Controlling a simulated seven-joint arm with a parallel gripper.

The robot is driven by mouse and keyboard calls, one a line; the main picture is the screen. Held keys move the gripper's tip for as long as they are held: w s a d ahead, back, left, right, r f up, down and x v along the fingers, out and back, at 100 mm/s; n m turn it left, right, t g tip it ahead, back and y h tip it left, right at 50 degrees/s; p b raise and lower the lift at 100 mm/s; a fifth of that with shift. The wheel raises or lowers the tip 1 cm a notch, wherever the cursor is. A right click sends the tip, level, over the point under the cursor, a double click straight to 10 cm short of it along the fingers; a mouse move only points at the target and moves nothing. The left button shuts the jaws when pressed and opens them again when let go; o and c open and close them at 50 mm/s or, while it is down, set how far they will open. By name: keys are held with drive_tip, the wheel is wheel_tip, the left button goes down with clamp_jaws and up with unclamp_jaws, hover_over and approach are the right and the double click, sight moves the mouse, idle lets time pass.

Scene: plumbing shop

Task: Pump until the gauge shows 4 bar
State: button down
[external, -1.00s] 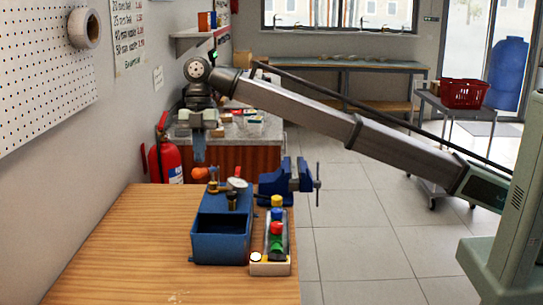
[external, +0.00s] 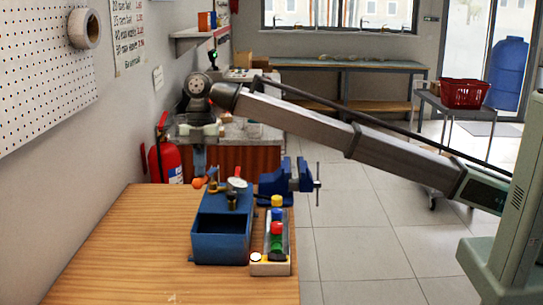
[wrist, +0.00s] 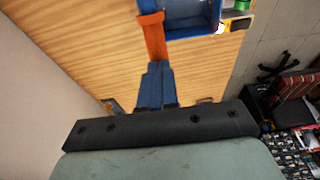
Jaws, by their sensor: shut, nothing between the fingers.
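The blue test pump (external: 221,243) stands on the wooden bench as an open box. Its orange-ended handle (external: 197,183) sticks out toward the far left, and shows in the wrist view as an orange bar (wrist: 154,38). The round white-faced gauge (external: 237,183) sits at the pump's far end; its reading is too small to make out. My gripper (external: 199,171) is shut and empty, pointing down over the handle's end. In the wrist view its blue fingertips (wrist: 158,66) meet the end of the orange bar; I cannot tell whether they touch it.
A tray (external: 270,268) of coloured fittings stands right of the pump. A blue vise (external: 288,180) is at the bench's far right corner. The bench's left side (external: 130,245) is clear. A red fire extinguisher (external: 166,160) stands by the left wall.

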drive_tip(key=shift+x, duration=1.2)
drive_tip(key=v, duration=0.6)
drive_tip(key=shift+s+r, duration=0.1)
drive_tip(key=shift+r, duration=0.15)
drive_tip(key=v, duration=0.2)
drive_tip(key=s+v, duration=0.1)
drive_tip(key=v, duration=0.1)
drive_tip(key=shift+w+r, duration=0.1)
drive_tip(key=shift+r, duration=0.4)
